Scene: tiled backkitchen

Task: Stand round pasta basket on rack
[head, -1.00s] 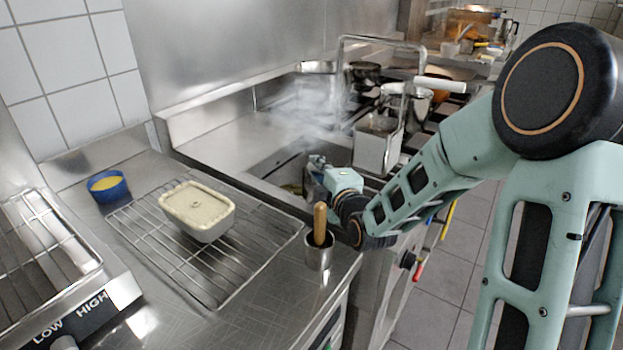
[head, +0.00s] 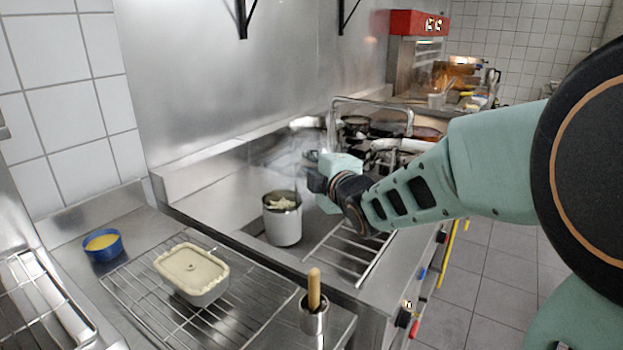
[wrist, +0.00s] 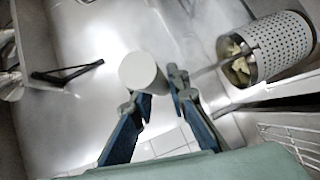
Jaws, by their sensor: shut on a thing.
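The round pasta basket (head: 282,225) is a pale metal cylinder with pasta inside, upright above the sunken cooker well. In the wrist view the perforated basket (wrist: 283,50) lies at the right, with a thin handle arm leading toward my gripper. My gripper (head: 318,172) is up and right of the basket. In the wrist view my gripper (wrist: 160,95) is shut on the basket's handle, whose pale round end (wrist: 142,72) shows by the fingertips. A wire rack (head: 140,308) lies on the left counter, bearing a lidded pale rectangular tub (head: 190,270).
A blue bowl (head: 103,246) of yellow contents stands behind the wire rack. A metal cup (head: 314,318) with a wooden handle stands at its right. A barred grate (head: 352,248) lies beside the well. Steam and pans are behind. The rack's front and right parts are bare.

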